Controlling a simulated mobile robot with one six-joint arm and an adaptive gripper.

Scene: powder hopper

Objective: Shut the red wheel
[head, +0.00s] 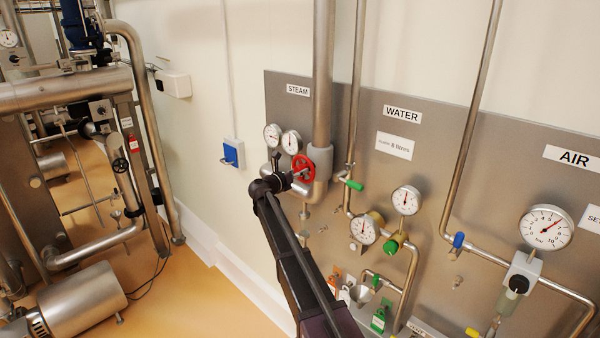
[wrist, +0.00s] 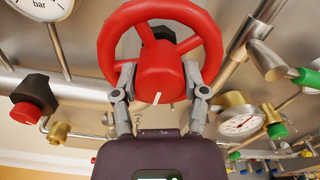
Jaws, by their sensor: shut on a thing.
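The red wheel (head: 303,170) is on the steam line, under the STEAM label, at the middle of the head view. In the wrist view the red wheel (wrist: 160,70) fills the top middle, with a round hub, spokes and a short white mark on the hub's lower part. The far side of the wheel is hidden.
Two gauges (head: 282,138) sit just left of the wheel. A green-handled valve (head: 354,184) on the water pipe is close on its right. The wrist view shows a black and red knob (wrist: 30,100) at left and a brass gauge (wrist: 240,122) at right.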

